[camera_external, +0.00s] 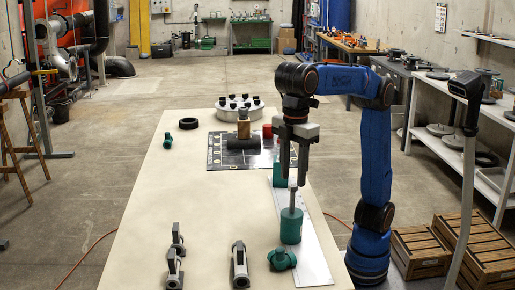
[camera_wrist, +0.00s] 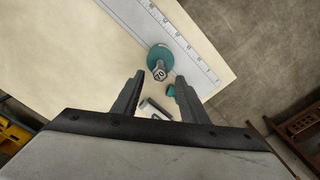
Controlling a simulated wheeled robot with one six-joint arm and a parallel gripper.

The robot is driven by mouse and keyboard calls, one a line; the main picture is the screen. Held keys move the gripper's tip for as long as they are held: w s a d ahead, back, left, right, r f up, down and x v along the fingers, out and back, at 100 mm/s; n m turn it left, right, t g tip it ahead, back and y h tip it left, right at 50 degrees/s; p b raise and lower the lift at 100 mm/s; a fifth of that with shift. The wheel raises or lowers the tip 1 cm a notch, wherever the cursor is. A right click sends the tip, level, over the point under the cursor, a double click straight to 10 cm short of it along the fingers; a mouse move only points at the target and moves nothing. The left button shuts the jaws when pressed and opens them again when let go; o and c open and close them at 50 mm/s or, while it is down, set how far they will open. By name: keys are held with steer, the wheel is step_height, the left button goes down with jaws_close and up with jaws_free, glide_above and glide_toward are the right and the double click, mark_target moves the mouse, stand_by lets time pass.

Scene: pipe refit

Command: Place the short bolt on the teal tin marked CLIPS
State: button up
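A teal tin (camera_external: 291,228) stands on the near right part of the table; its marking cannot be read. A grey bolt (camera_external: 292,198) stands upright on top of it. In the wrist view the bolt's hex head (camera_wrist: 159,75) shows over the round teal top (camera_wrist: 160,56). Whether this is the short bolt cannot be told. My gripper (camera_external: 294,182) points down just above the bolt, its two fingers apart. In the wrist view the bolt head lies between the fingertips (camera_wrist: 160,78), touching neither. Another teal container (camera_external: 280,172) is partly hidden behind my gripper.
A white ruler strip (camera_external: 314,254) runs beside the tin. Grey clamp-like parts (camera_external: 240,266) and a teal fitting (camera_external: 282,260) lie at the near edge. A dark board (camera_external: 226,158), a black ring (camera_external: 188,123) and a round white tray (camera_external: 226,112) are farther back. The table's middle left is clear.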

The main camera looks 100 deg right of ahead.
steer(key=shift+r, duration=2.05)
steer(key=shift+d, duration=0.1)
steer(key=s+d+f+m+t, duration=0.1)
steer(key=s+d+f, duration=0.15)
steer(key=d, duration=0.65)
steer(key=s+d+f+m, duration=0.1)
steer(key=d+f, duration=0.2)
steer(key=d, duration=0.5)
steer(key=s+d+f+m+t, duration=0.1)
steer(key=d+f, duration=0.1)
steer(key=d, duration=0.7)
steer(key=s+d+f+m+t, duration=0.1)
steer(key=s+d+f+m, duration=0.1)
steer(key=s+d+f, duration=0.6)
steer(key=s+d+f+m+t, duration=0.1)
steer(key=s+d+f+m, duration=0.1)
steer(key=s+d+f, duration=0.7)
step_height(320, 180, down, 6)
steer(key=shift+s+f+t, duration=0.1)
steer(key=shift+s+t, duration=0.2)
steer(key=shift+t, duration=0.1)
